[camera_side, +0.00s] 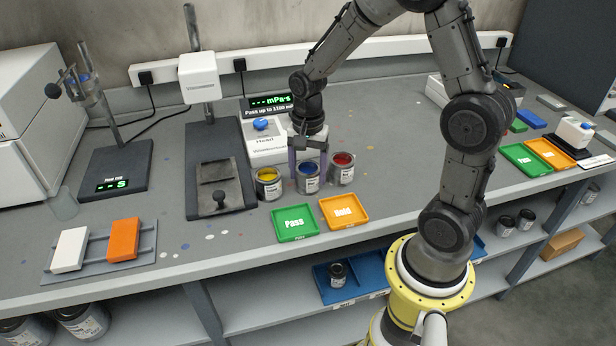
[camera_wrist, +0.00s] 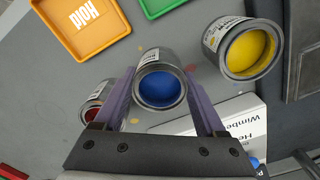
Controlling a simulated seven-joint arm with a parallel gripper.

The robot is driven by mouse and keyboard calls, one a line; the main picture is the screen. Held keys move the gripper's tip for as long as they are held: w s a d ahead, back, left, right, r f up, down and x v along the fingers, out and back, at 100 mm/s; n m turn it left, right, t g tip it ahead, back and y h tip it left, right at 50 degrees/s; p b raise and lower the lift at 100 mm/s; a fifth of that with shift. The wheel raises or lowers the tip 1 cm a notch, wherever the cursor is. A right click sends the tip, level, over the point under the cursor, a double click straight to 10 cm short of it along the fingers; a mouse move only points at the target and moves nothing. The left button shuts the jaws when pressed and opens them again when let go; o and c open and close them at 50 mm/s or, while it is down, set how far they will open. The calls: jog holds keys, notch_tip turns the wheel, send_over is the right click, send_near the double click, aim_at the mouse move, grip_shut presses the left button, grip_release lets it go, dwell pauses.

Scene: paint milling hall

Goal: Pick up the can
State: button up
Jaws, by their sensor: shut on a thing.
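A can of blue paint (camera_side: 308,178) stands on the grey bench between two other cans. My gripper (camera_side: 308,172) comes down over it from above, with its purple fingers on either side of the can. In the wrist view the blue can (camera_wrist: 161,87) sits between the two fingers of my gripper (camera_wrist: 160,90), which is shut on it. A can of yellow paint (camera_side: 269,184) stands to its left in the side view, and a can of red paint (camera_side: 341,169) to its right. I cannot tell whether the blue can touches the bench.
A green Pass tray (camera_side: 296,236) and an orange Hold tray (camera_side: 364,222) lie in front of the cans. A white instrument (camera_side: 267,152) stands behind the cans. A grey stand (camera_side: 235,205) is left of the yellow can. The bench behind the red can is clear.

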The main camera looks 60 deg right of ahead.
jog(key=shift+r, duration=0.1)
jog(key=shift+r, duration=0.6)
jog(key=s+a+r, duration=0.4)
jog(key=s+r, duration=0.8)
jog(key=s, duration=0.1)
jog(key=w+d+r+m, duration=0.1)
jog(key=w+r, duration=0.3)
jog(key=w, duration=0.5)
jog(key=w+d+r, duration=0.1)
jog(key=w+r, duration=0.3)
jog(key=w, duration=0.5)
jog(key=w+a+f, duration=0.3)
jog(key=w, duration=0.8)
jog(key=shift+n, duration=0.5)
jog(key=shift+w+a+f, duration=0.55)
jog(key=shift+w+f, duration=0.25)
jog(key=shift+f, duration=1.55)
jog(key=shift+w+a+f, duration=0.6)
jog(key=shift+w+f, duration=0.15)
jog(key=shift+f, duration=1.6)
jog(key=shift+w+a+f, duration=0.55)
jog(key=shift+w+f, duration=0.25)
jog(key=shift+f, duration=1.55)
